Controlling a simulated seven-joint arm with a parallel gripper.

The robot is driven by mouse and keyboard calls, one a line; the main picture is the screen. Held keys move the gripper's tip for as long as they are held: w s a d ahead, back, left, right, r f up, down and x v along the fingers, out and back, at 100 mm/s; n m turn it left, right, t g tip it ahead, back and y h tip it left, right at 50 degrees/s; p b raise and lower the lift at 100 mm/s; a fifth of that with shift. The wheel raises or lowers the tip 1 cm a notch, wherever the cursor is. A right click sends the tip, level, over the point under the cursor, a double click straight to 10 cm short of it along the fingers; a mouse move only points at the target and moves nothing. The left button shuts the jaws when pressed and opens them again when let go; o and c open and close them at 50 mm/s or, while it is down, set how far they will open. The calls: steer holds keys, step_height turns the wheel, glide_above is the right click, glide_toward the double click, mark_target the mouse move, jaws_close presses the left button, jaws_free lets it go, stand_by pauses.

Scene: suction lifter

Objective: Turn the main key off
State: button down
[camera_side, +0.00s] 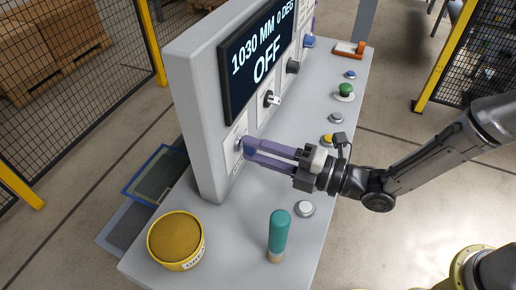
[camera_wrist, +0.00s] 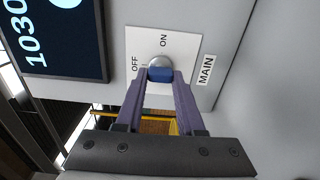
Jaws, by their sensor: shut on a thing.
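The main key has a blue head in a round silver lock on a white plate marked ON and OFF, beside a MAIN label; the wrist view shows the key (camera_wrist: 160,75) at its centre. ON is printed above the lock and OFF to its left. In the side view the key (camera_side: 246,146) sits low on the panel's front face. My gripper (camera_side: 254,152) has its two purple fingers shut on the key's head, one on each side. Which mark the key points to is hard to tell.
The panel's screen (camera_side: 259,57) reads "1030 MM 0 DEG OFF". On the ledge are a yellow tin (camera_side: 177,241), a teal-capped tube (camera_side: 278,233), a white button (camera_side: 304,209) and a green button (camera_side: 345,90).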

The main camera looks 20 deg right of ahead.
steer(key=c, duration=0.5)
jaws_free()
steer(key=shift+d, duration=0.1)
steer(key=v, duration=1.3)
steer(key=shift+s+d, duration=0.2)
steer(key=shift+s, duration=0.1)
